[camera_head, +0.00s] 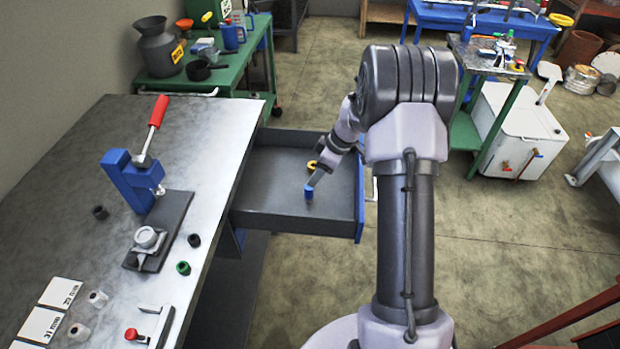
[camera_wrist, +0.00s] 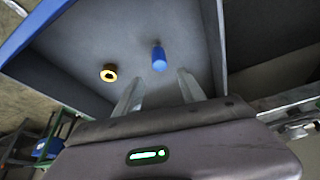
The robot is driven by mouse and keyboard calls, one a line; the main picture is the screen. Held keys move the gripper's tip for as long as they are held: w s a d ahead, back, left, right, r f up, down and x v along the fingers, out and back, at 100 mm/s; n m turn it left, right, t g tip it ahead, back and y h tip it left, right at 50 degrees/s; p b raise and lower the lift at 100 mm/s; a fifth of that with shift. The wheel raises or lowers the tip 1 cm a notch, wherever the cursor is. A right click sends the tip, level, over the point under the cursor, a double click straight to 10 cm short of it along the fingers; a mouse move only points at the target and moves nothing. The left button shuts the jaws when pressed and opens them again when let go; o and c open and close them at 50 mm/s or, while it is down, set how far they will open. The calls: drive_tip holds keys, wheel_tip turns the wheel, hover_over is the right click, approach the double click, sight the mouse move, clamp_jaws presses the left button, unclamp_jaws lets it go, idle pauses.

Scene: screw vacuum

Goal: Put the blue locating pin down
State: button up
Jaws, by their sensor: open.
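The blue locating pin (camera_head: 309,192) stands on the floor of the open drawer (camera_head: 270,170). It also shows in the wrist view (camera_wrist: 159,58), just beyond my fingertips, with a darker top. My gripper (camera_head: 314,180) is over the drawer, close to the pin in the head view. In the wrist view my two fingers (camera_wrist: 160,82) are spread apart with nothing between them. Whether a finger touches the pin cannot be told.
A yellow ring (camera_wrist: 109,73) with a dark centre lies in the drawer beside the pin. The drawer's blue front wall (camera_head: 359,195) and side walls surround them. On the workbench (camera_head: 90,135) stand a blue press (camera_head: 130,180) with a red handle and several small parts.

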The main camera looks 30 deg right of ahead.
drive_tip(key=s+a+r+m, duration=0.2)
drive_tip(key=s+a+r, duration=0.25)
drive_tip(key=r, duration=0.25)
drive_tip(key=s+a+r+m+t, duration=0.1)
drive_tip(key=s+a+r+m, duration=0.15)
drive_tip(key=a+r, duration=0.4)
drive_tip(key=s+a+r+m, duration=0.2)
drive_tip(key=s+a+r, duration=0.2)
drive_tip(key=r, duration=0.4)
drive_tip(key=s+a+r+m, duration=0.1)
drive_tip(key=s+a+m, duration=0.2)
drive_tip(key=s, duration=0.5)
drive_tip(key=s+a+r+m+t+h, duration=0.1)
drive_tip(key=s+a+m, duration=0.2)
drive_tip(key=s, duration=0.6)
drive_tip(key=shift+s+a+t, duration=0.25)
drive_tip(key=shift+a+t, duration=0.05)
drive_tip(key=shift+a, duration=0.1)
